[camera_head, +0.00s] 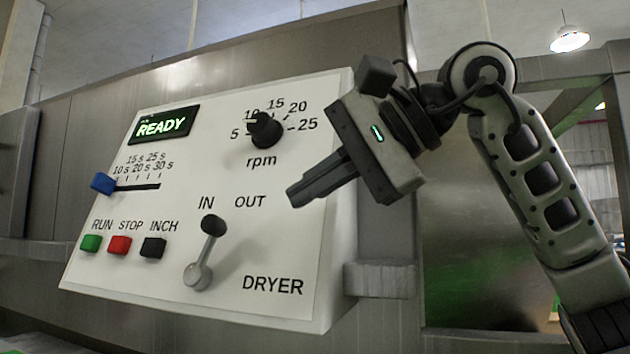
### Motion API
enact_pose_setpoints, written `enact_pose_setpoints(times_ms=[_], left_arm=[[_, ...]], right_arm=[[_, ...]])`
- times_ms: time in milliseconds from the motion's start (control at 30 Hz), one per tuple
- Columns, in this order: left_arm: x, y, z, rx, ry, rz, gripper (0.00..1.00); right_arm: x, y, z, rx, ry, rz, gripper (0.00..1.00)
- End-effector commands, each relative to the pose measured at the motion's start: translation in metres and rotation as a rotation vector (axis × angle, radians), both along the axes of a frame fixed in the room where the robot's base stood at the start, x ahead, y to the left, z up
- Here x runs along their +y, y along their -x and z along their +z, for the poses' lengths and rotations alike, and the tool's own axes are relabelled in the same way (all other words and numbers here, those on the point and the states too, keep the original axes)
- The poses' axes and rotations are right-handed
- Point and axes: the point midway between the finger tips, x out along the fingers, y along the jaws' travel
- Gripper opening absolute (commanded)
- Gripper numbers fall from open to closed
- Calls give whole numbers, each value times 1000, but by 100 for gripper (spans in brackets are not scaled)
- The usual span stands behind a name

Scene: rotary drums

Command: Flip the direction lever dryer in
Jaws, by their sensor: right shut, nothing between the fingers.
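The dryer direction lever (204,255) is on the lower middle of a white slanted control panel (220,300), above and left of the word DRYER. Its round base is grey and its knob is dark. The knob stands just under the IN label (206,202), left of the OUT label (250,202). My right gripper (294,195) comes in from the right, shut and empty. Its fingertips are in front of the panel's right part, right of OUT, up and right of the lever and apart from it. My left gripper is not in view.
The panel also has an rpm knob (264,131), a blue slider (103,184), a READY display (163,124), and green (91,243), red (120,245) and black (153,247) buttons left of the lever. The space between gripper and lever looks clear.

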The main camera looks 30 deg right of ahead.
Motion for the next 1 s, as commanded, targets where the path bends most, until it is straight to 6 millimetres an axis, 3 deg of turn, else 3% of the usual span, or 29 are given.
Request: enact_pose_setpoints(times_ms=[267,500,1000], left_arm=[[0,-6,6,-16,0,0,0],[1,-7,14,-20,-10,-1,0],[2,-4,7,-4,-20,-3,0]], right_arm=[[31,-44,-30,4,3,2,0],[50,-71,-28,1,1,1,0],[55,-78,-29,0,0,0,0]])
